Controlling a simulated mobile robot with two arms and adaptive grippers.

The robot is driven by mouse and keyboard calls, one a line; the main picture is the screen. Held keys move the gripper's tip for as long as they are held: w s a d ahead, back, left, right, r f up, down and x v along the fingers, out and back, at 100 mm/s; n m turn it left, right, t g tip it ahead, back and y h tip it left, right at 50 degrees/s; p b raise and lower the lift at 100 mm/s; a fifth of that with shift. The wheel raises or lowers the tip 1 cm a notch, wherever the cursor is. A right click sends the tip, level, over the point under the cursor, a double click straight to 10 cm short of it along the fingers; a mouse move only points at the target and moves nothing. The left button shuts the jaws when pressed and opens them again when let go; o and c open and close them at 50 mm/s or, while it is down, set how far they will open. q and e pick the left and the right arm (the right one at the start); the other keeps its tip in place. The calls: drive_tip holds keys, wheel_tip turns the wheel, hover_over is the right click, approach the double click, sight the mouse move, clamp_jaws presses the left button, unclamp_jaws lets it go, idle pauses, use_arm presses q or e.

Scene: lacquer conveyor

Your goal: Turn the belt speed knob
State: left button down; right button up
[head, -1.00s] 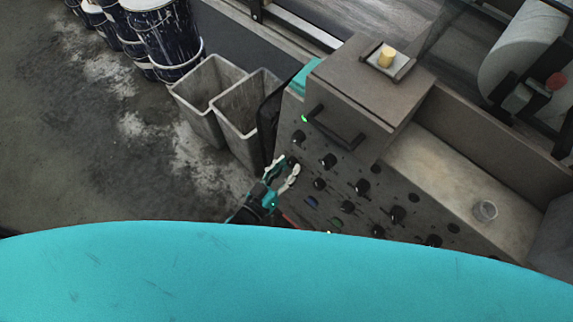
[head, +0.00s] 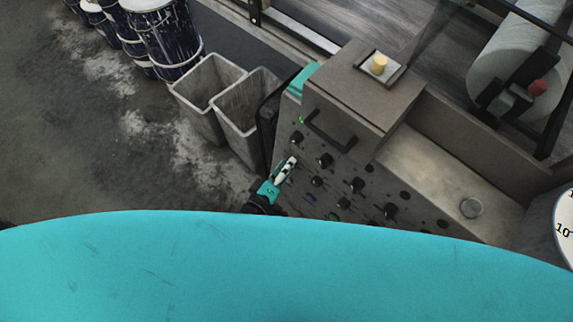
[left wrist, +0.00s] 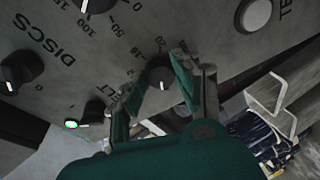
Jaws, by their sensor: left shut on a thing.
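The belt knob (left wrist: 160,76) is a black round knob with a white pointer line, in the left wrist view. A partly covered label reading "ELT" and scale numbers lie beside it. My left gripper (left wrist: 162,66) is shut on this knob, with one finger on each side. In the head view my left gripper (head: 289,162) reaches the left part of the sloped control panel (head: 330,205), and its fingers hide the knob there. My right gripper is not in view.
Other black knobs stand close by, such as one (head: 325,160) on the panel and the DISCS knob (left wrist: 18,72). A round pale button (left wrist: 258,15) and a green light (left wrist: 71,124) are near. Grey bins (head: 205,90) stand left of the panel.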

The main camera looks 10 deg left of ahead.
use_arm(q)
drive_tip(key=shift+w+a+r+n+g+h+b, duration=0.15)
drive_tip(key=shift+n+g+b, duration=0.25)
drive_tip(key=shift+n, duration=1.5)
drive_tip(key=shift+s+d+f+n+g+h+b, duration=0.15)
drive_tip(key=shift+n+g, duration=0.3)
drive_tip(key=shift+n, duration=1.45)
drive_tip(key=shift+w+a+r+n+g+h+b, duration=0.15)
drive_tip(key=shift+n+g+b, duration=0.25)
drive_tip(key=shift+n, duration=1.5)
drive_tip(key=c, duration=1)
unclamp_jaws()
drive_tip(key=shift+o, duration=0.2)
drive_tip(key=shift+r, duration=0.1)
drive_tip(key=v, duration=1.2)
